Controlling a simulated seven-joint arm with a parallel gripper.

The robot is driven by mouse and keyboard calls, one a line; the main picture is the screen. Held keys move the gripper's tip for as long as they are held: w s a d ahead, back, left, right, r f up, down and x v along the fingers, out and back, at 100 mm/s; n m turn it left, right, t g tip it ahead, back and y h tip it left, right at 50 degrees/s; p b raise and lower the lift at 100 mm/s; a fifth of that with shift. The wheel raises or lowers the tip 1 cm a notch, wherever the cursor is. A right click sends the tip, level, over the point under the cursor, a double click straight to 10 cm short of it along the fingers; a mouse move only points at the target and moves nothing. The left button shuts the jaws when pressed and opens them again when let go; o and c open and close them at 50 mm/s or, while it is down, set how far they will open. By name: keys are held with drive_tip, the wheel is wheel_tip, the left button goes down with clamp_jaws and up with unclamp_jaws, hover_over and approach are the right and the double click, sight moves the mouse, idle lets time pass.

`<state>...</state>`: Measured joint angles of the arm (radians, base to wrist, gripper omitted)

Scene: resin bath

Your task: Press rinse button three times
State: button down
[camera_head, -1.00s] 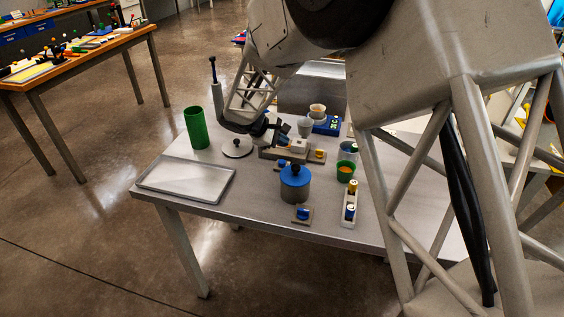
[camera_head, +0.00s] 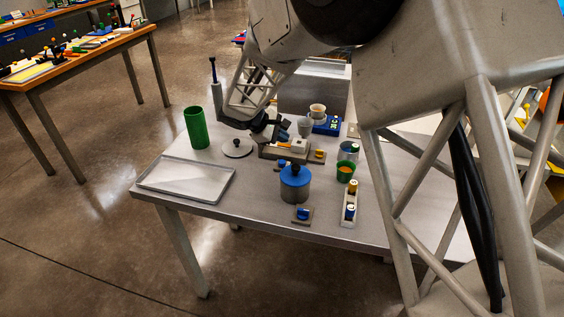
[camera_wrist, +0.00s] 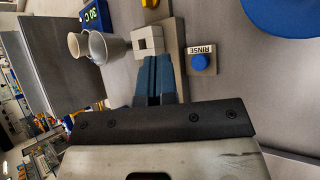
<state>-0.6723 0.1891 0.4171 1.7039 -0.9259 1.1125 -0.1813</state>
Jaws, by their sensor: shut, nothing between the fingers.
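The rinse button is a blue round button (camera_wrist: 200,62) on a small grey-brown base with a "RINSE" label (camera_wrist: 201,49), right of my fingers in the wrist view. In the head view it shows as a small blue spot (camera_head: 282,164) in front of the grey-brown device, partly hidden behind the blue-lidded pot. My gripper (camera_wrist: 156,62) is shut and empty. Its blue-grey fingers point at a pale block (camera_wrist: 148,40) on the device, beside the rinse button and apart from it. In the head view my gripper (camera_head: 285,136) is over the device's left part.
The blue-lidded pot (camera_head: 295,192) stands close in front of the button. A yellow button (camera_head: 319,155), grey cup (camera_head: 305,127), green cup (camera_head: 345,172) and another blue button (camera_head: 303,214) are nearby. A green cylinder (camera_head: 196,128) and metal tray (camera_head: 186,181) are left.

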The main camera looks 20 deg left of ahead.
sight(282, 163)
wheel_tip(282, 163, up, 2)
drive_tip(key=shift+r, duration=0.2)
drive_tip(key=shift+f, duration=0.1)
drive_tip(key=shift+f, duration=4.3)
drive_tip(key=shift+f, duration=0.9)
drive_tip(key=shift+r, duration=0.1)
idle(0.6)
drive_tip(key=shift+r, duration=0.8)
drive_tip(key=shift+r, duration=0.1)
drive_tip(key=shift+r, duration=2.4)
